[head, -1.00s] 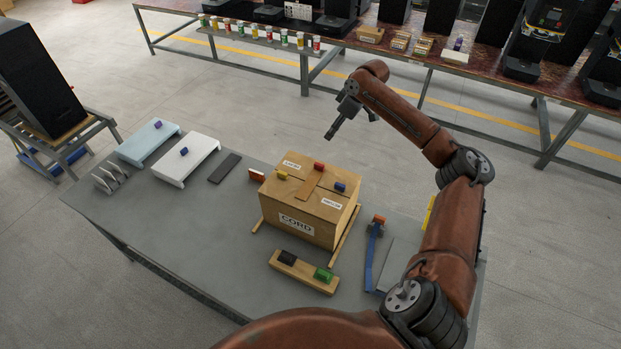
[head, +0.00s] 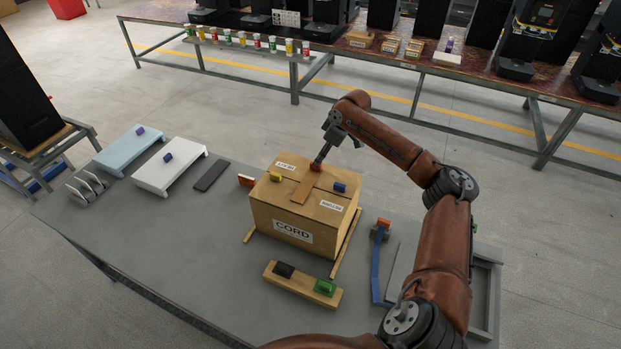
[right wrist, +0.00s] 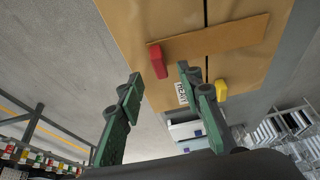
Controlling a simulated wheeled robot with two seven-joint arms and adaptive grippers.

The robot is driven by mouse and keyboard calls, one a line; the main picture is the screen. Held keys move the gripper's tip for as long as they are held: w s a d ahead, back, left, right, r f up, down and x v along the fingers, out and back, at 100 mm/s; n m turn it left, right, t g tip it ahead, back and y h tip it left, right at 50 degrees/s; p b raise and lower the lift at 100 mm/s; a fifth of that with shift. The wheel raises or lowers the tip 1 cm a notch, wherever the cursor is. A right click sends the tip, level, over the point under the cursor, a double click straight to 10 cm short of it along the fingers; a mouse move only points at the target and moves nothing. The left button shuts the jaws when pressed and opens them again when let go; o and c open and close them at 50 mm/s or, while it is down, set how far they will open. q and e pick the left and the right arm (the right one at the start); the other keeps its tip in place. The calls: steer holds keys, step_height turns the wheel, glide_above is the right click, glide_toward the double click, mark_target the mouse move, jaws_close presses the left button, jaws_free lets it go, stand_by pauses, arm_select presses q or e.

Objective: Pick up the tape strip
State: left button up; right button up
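The tape strip (head: 302,190) is a flat brown strip lying on top of the cardboard box (head: 268,214), with a red block (head: 315,169) at its far end. The strip (right wrist: 225,37) and red block (right wrist: 157,61) also show in the right wrist view. My right gripper (head: 318,163) is over the far end of the strip at the red block. In the right wrist view my right gripper (right wrist: 160,75) is open, its fingers apart on either side of the block's near end. I cannot tell whether they touch it. My left gripper is out of view.
A yellow block (head: 275,177) and a blue block (head: 339,187) sit on the box top. A wooden bar (head: 300,286) with black and green blocks lies in front. A blue strap tool (head: 376,265) lies right of the box. The grey table (head: 190,240) is clear at left front.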

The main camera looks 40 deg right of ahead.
mark_target(307, 181)
steer(key=x, duration=0.5)
steer(key=shift+w+r, duration=0.1)
jaws_close()
